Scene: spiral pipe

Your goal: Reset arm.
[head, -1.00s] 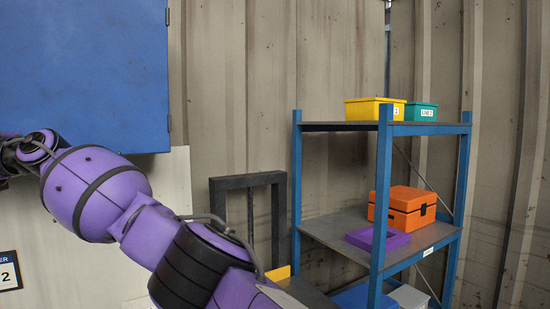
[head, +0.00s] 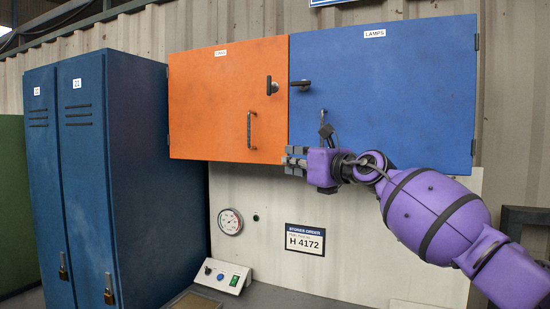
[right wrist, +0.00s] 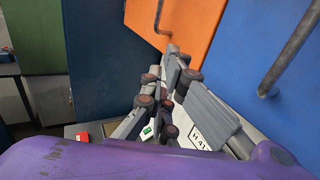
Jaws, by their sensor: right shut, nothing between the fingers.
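My right arm (head: 435,212) reaches in from the right in the head view. My right gripper (head: 294,160) points left in front of the lower edge of the wall cabinets, near where the orange door meets the blue door. In the right wrist view its fingers (right wrist: 165,98) are closed together with nothing between them. The orange cabinet door (head: 215,105) and the blue door marked LAMPS (head: 400,95) look closed. The left gripper does not show in either view.
Tall blue lockers (head: 95,185) with padlocks stand at the left. Below the cabinets are a dial gauge (head: 230,222), a sign reading H 4172 (head: 305,239) and a control box (head: 222,275) with a green switch. A dark frame (head: 528,217) stands at the right edge.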

